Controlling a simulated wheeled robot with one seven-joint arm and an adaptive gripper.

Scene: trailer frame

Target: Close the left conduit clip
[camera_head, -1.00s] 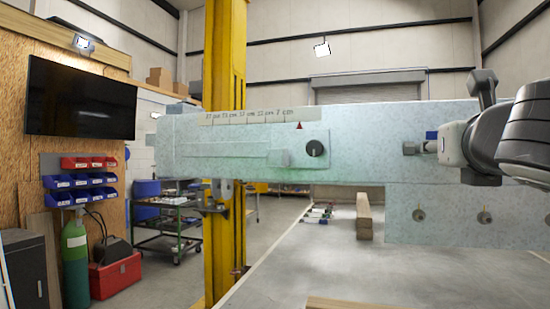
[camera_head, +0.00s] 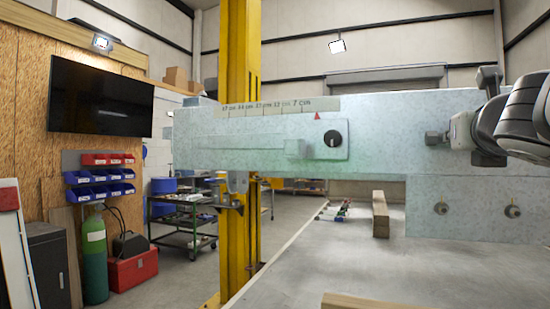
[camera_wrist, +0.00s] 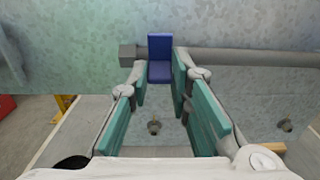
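The blue conduit clip (camera_wrist: 159,47) sits on the grey conduit (camera_wrist: 240,57), close to its left end, in the wrist view. One blue plate stands up and another faces me below it, at an angle; the clip looks open. My gripper (camera_wrist: 159,74) is open, with its teal-padded fingers apart on either side of the clip's lower part. I cannot tell whether a finger touches it. In the head view my gripper (camera_head: 466,133) is at the right, in front of the frame, and hides the clip.
The pale metal frame (camera_head: 380,150) spans the view. It carries a black knob (camera_head: 333,138), a slider block (camera_head: 295,148) and a scale strip (camera_head: 270,108). Bolts (camera_head: 440,208) protrude from its lower plate. A yellow post (camera_head: 240,70) and a tool cart (camera_head: 185,225) stand behind.

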